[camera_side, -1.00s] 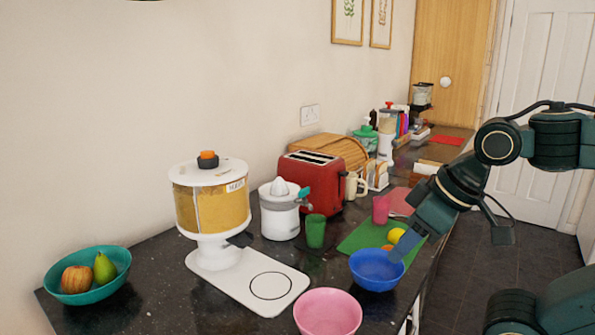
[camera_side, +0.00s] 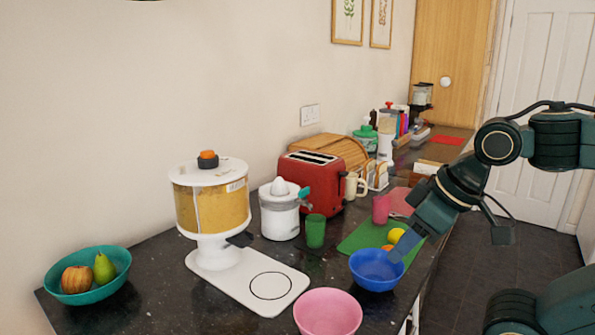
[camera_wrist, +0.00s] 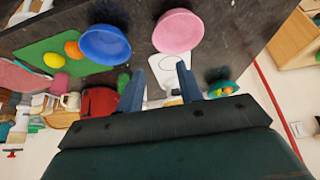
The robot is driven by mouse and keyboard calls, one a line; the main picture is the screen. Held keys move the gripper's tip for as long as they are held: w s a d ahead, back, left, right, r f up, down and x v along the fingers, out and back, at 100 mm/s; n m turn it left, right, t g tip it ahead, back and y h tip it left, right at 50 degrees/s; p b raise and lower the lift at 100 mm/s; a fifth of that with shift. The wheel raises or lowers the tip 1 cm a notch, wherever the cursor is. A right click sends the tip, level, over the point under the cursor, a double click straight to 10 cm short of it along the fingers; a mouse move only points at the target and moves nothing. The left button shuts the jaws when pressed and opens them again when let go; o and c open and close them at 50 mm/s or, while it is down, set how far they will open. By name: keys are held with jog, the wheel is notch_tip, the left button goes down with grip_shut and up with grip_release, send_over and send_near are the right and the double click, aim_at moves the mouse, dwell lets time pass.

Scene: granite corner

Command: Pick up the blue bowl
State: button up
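The blue bowl (camera_side: 376,270) sits upright on the dark counter at the near end of the green board. It also shows in the wrist view (camera_wrist: 105,45), up and left of my fingers. My gripper (camera_side: 403,248) is by the bowl's right rim in the side view and overlaps it there; I cannot tell whether they touch. In the wrist view, my gripper (camera_wrist: 160,88) has its two fingers apart with nothing held between them. The bowl is not between them.
A pink bowl (camera_side: 328,313) stands close in front of the blue bowl. A lemon (camera_side: 396,235) lies on the green board (camera_side: 360,238) behind it. A green cup (camera_side: 315,231), pink cup (camera_side: 381,209), and white scale-like base (camera_side: 240,283) stand nearby.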

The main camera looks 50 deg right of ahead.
jog(key=shift+c, duration=1.1)
jog(key=shift+w, duration=0.1)
jog(key=w+d+g+y, duration=0.2)
jog(key=w+d+g, duration=0.2)
jog(key=w+d, duration=0.6)
jog(key=d+f+y, duration=0.1)
jog(key=d+f, duration=0.2)
jog(key=d, duration=0.5)
jog(key=d+f+g+y, duration=0.1)
jog(key=d+f, duration=0.2)
jog(key=d, duration=0.4)
jog(key=shift+s+d+f+g+y, duration=0.25)
jog(key=shift+s+d+g+y, duration=0.05)
jog(key=shift+s+d+y, duration=0.1)
